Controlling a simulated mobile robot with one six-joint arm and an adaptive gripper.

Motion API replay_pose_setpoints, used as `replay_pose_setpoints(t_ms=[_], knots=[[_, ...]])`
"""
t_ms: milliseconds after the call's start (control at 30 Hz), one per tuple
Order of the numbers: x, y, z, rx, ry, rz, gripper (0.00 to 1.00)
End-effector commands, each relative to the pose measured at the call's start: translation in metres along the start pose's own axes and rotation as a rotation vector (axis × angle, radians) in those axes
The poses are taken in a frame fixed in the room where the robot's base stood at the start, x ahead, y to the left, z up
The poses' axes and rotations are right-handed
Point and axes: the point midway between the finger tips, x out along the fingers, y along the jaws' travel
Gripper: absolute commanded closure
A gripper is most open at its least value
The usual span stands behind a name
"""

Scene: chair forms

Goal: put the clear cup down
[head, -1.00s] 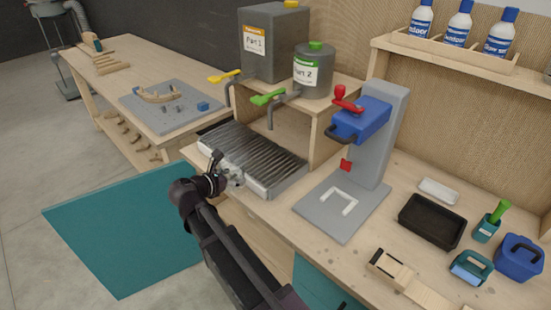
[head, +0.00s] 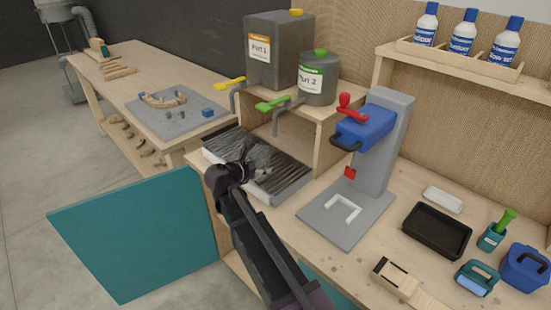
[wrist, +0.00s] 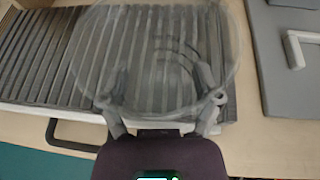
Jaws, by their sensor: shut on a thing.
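The clear cup (wrist: 150,50) is see-through and round, and my gripper (wrist: 162,90) is shut on it, one finger on each side. In the head view my gripper (head: 243,170) is over the near part of the slatted grey tray (head: 286,190), with the cup (head: 257,153) faint against the slats. The tray's slats (wrist: 45,60) show beneath and beside the cup in the wrist view. I cannot tell whether the cup's base touches the slats.
Two grey containers, Part 1 (head: 275,52) and Part 2 (head: 317,84), stand on the shelf behind the tray, with yellow and green tap handles above it. A grey press (head: 385,135) stands to the right. A black tray (head: 437,231) lies further right.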

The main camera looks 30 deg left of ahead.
Motion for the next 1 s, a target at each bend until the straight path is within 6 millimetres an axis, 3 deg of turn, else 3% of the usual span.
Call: replay_pose_setpoints(t_ms=[200,733,1000], knots=[[0.027,0.001,0.011,0.000,0.000,-0.001,0.38],[0.035,0.000,0.015,0.000,0.000,-0.002,0.38],[0.067,0.001,0.028,0.002,0.000,-0.003,0.38]])
